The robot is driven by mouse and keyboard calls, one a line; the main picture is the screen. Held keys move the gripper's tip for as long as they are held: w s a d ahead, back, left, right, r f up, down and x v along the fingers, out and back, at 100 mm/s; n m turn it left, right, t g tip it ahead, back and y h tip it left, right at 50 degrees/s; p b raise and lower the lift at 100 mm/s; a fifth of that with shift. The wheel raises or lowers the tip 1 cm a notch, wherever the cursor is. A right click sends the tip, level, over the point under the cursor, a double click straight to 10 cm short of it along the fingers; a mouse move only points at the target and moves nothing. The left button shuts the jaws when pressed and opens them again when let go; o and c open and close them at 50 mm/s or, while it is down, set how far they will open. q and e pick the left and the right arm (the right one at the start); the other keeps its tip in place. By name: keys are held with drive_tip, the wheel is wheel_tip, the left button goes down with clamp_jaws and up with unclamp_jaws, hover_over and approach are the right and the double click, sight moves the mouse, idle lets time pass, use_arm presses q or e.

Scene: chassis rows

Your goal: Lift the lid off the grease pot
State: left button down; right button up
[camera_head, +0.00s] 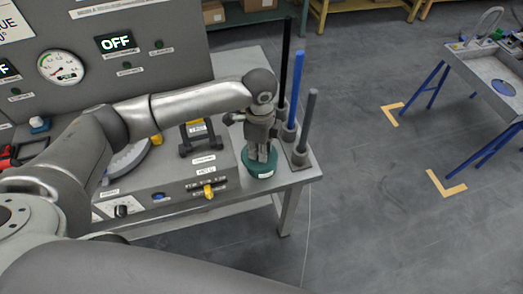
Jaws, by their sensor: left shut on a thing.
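The grease pot (261,173) is a short round green container with a small white label. It stands near the right front corner of the grey workbench. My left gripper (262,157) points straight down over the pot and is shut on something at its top. The fingers cover the top, so the lid's shape is hidden, and I cannot tell whether the lid is apart from the pot. My right gripper is not in view.
Black, blue (295,85) and grey (307,118) upright rods stand in a holder close to the right of my gripper. A panel with a gauge (61,67) rises at the left. A control box with a yellow lever (208,191) is left of the pot.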

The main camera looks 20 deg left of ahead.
sight(258, 150)
use_arm(q)
drive_tip(key=s+r, duration=0.2)
drive_tip(key=shift+s+d+r, duration=0.1)
drive_tip(key=shift+d+r, duration=0.05)
drive_tip(key=shift+r, duration=0.2)
drive_tip(key=s+d+r+b, duration=0.1)
drive_tip(key=s+r, duration=0.3)
drive_tip(key=s, duration=0.5)
drive_tip(key=shift+b, duration=0.4)
drive_tip(key=shift+r, duration=0.15)
